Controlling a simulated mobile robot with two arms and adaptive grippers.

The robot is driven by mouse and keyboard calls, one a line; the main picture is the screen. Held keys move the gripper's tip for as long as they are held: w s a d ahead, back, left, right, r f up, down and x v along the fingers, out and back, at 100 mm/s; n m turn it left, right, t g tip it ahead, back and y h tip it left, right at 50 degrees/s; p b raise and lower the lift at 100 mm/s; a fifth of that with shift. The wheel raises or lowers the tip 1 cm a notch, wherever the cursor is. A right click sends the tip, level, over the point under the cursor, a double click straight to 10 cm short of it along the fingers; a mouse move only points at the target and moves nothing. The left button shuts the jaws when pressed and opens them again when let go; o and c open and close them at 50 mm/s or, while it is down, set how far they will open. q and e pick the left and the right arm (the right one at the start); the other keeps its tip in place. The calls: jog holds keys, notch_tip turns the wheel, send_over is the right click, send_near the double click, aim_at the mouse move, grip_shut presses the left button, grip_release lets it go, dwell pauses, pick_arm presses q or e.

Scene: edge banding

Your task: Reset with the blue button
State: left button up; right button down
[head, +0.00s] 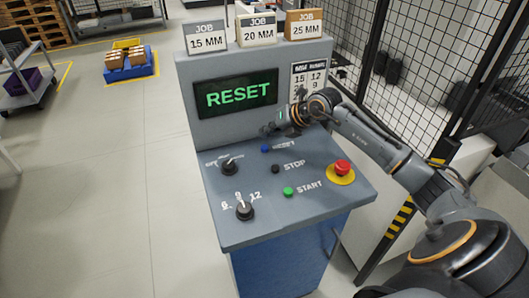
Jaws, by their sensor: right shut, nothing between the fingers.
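The control console (235,235) stands in front of me with a sloped grey panel. The blue button (265,149) is near the top of the panel, left of a partly covered label. The screen (236,94) reads RESET in green. My right gripper (267,130) is shut and empty. In the picture it is just above the blue button, near the foot of the upright panel, and apart from the button. My right arm reaches in from the right and hides part of the label and the number chart. My left gripper is not in view.
The panel also carries a black stop button (276,169), a green start button (288,192), a red emergency button (342,168) and two knobs (229,165) (244,210). Three job boxes (257,30) stand on top. A black mesh fence (440,60) is at right.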

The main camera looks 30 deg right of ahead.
aim_at(267, 148)
notch_tip(267, 148, down, 2)
jog(key=shift+f+b, duration=0.2)
jog(key=shift+b, duration=0.35)
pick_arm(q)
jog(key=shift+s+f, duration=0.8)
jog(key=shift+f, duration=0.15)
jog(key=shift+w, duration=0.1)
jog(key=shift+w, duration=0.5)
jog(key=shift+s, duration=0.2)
pick_arm(e)
jog(key=shift+f, duration=0.1)
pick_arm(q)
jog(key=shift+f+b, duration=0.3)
pick_arm(e)
jog(key=shift+f, duration=0.3)
